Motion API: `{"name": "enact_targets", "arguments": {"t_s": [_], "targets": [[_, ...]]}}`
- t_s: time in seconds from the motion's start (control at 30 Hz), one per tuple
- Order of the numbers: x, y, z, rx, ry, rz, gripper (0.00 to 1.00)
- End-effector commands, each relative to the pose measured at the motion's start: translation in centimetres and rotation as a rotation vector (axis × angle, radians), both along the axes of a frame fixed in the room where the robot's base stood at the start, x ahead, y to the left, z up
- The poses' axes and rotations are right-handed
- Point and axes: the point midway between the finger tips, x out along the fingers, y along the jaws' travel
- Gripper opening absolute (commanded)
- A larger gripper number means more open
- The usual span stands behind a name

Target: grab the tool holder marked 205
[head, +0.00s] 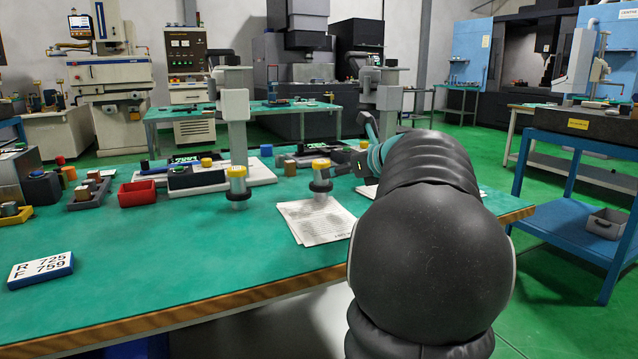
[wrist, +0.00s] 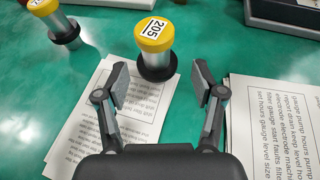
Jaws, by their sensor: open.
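The tool holder marked 205 (wrist: 155,50) has a yellow cap with a white label, a metal body and a dark base. It stands upright on the green table, just ahead of and between my fingertips. In the head view it appears to be the yellow-topped holder (head: 320,176) at the far edge of some papers. My gripper (wrist: 161,83) is open and empty, its fingers apart and not touching the holder. In the head view my gripper (head: 364,158) is partly hidden behind my arm. A second yellow-capped holder (wrist: 56,22) stands to the left, its label cut off.
Printed sheets (wrist: 115,115) lie under my left finger, and another stack of sheets (wrist: 270,120) lies at right. A red bin (head: 137,193), dark blocks and a number plate (head: 40,270) are on the green table (head: 190,250). A blue cart (head: 570,215) stands right.

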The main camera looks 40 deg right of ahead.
Motion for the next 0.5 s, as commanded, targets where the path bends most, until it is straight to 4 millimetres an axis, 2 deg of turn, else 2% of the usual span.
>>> {"name": "enact_targets", "arguments": {"t_s": [0.1,0.37,0.5], "targets": [[1.1,0.1,-0.4,-0.001,0.0,0.0,0.68],[2.3,0.3,-1.0,-0.001,0.0,0.001,0.68],[4.0,0.7,-1.8,0.0,0.0,0.003,0.68]]}}
